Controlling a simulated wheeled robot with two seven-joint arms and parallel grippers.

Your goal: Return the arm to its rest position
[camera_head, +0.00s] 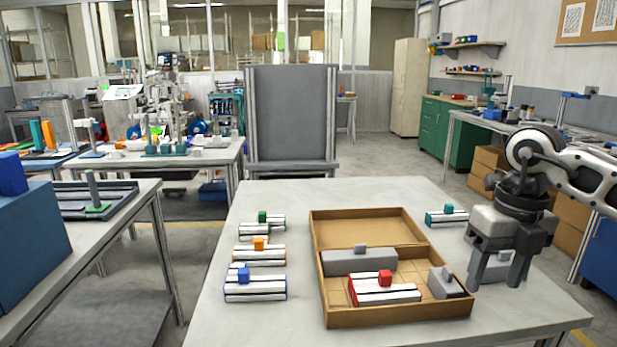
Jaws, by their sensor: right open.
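My right arm comes in from the right edge. Its gripper (497,273) is open and empty, pointing down above the right part of the table, to the right of the cardboard box. Behind its fingers, a grey block (493,268) lies on the table and is partly hidden. The open cardboard box (400,316) holds a long grey block (358,263), a white-and-red piece with a red knob (385,279) and a small grey block (445,284) at its right end. My left gripper does not show.
On the table (260,326), striped pieces with a green knob (262,217), an orange knob (259,243) and a blue knob (243,275) lie left of the box. A teal piece (446,215) lies behind right. The front left of the table is clear.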

